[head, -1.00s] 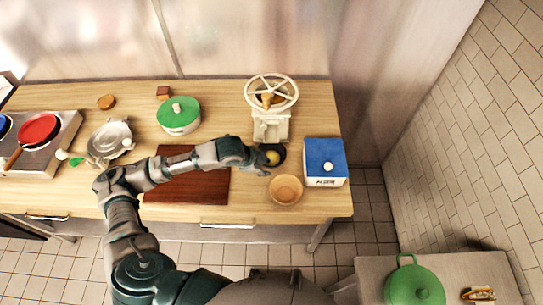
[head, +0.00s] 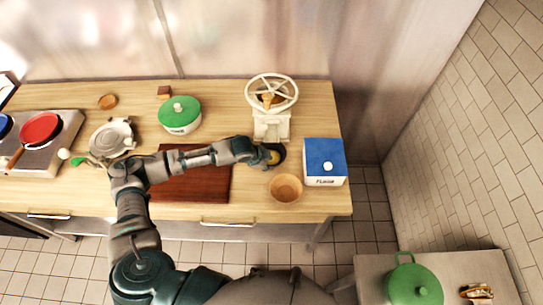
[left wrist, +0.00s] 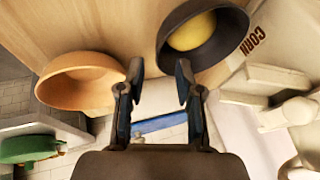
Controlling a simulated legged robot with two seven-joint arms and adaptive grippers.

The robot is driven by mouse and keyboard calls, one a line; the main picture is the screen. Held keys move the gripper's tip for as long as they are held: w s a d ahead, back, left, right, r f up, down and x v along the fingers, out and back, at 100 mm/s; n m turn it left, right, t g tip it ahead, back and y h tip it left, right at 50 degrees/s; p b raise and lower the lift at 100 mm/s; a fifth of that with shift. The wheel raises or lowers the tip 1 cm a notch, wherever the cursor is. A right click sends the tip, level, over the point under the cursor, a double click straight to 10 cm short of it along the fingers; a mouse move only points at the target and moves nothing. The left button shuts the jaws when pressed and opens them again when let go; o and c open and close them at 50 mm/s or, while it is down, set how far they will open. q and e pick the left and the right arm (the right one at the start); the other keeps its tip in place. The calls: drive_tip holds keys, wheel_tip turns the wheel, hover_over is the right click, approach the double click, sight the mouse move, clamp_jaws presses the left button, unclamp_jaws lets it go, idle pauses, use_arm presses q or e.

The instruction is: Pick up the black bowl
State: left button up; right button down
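The black bowl (head: 281,153) stands on the wooden counter in front of the white hand mill, with a yellow thing (head: 273,157) inside. In the left wrist view the bowl (left wrist: 222,48) is at the upper right, and its yellow content (left wrist: 192,32) shows. My left gripper (left wrist: 159,78) is open, its two fingers apart. Its right finger overlaps the bowl's near rim in that view; I cannot tell whether it touches. In the head view my left gripper (head: 262,164) is at the bowl's left front side, partly covering it. My right gripper is not in view.
A light brown bowl (head: 286,188) stands close in front. A blue-lidded box (head: 324,163) is to the right, the mill (head: 271,124) behind. A dark red board (head: 205,188) lies under my arm. A green-lidded pot (head: 180,115) stands behind the arm.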

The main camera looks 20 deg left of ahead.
use_arm(q)
drive_tip(key=x, duration=0.5)
drive_tip(key=shift+a+f+p, duration=0.15)
drive_tip(key=shift+a+p, duration=0.1)
drive_tip(key=shift+p, duration=0.1)
clamp_jaws()
